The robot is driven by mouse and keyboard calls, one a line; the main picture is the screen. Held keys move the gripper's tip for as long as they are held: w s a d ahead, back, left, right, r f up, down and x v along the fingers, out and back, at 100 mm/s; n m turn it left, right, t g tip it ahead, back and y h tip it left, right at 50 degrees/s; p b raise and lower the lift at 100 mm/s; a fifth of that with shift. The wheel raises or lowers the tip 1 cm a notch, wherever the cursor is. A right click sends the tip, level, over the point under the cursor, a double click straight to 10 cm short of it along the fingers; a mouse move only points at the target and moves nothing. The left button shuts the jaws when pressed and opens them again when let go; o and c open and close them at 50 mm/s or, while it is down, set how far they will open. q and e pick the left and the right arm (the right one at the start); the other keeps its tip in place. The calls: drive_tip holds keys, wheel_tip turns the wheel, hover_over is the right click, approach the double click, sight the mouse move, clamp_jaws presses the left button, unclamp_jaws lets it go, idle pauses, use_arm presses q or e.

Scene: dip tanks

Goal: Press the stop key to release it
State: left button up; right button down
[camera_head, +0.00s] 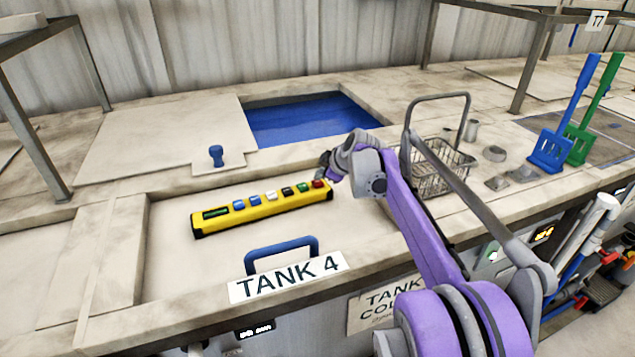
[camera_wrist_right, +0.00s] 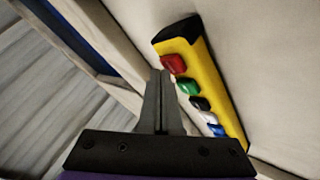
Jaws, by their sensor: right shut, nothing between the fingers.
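A yellow control box (camera_head: 262,211) with black ends lies on the pale counter, with a row of coloured keys along its top. A red key (camera_head: 319,184) sits at its right end; I take it as the stop key, though no label is readable. My right gripper (camera_head: 326,170) is shut and empty, just behind the red key. In the right wrist view the closed fingertips (camera_wrist_right: 160,74) appear beside the red key (camera_wrist_right: 173,64); I cannot tell whether they touch it. A green key (camera_wrist_right: 187,86) follows along the box (camera_wrist_right: 213,78). My left gripper is not in view.
An open tank of blue liquid (camera_head: 310,120) lies behind the box. A lid with a blue knob (camera_head: 216,155) is at left. A blue handle (camera_head: 281,249) and TANK 4 sign (camera_head: 288,278) are in front. A wire basket (camera_head: 433,172) stands right of my gripper.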

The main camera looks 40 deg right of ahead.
sight(321, 184)
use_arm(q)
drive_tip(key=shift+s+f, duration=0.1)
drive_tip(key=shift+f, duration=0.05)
use_arm(e)
drive_tip(key=shift+f, duration=0.45)
drive_tip(key=shift+r, duration=0.1)
idle(0.4)
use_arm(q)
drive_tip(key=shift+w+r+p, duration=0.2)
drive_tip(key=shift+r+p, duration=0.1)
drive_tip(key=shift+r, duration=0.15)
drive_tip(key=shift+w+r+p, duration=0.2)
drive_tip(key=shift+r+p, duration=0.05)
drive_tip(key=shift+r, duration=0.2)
use_arm(e)
drive_tip(key=shift+r, duration=0.8)
drive_tip(key=shift+r, duration=0.4)
drive_tip(key=shift+w+r+p, duration=0.1)
drive_tip(key=shift+r+p, duration=1.45)
drive_tip(key=shift+r, duration=0.65)
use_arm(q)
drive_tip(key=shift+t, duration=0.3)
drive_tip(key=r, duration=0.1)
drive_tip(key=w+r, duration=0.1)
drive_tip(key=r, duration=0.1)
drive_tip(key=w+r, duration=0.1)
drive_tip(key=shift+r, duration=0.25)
use_arm(e)
drive_tip(key=shift+f, duration=0.1)
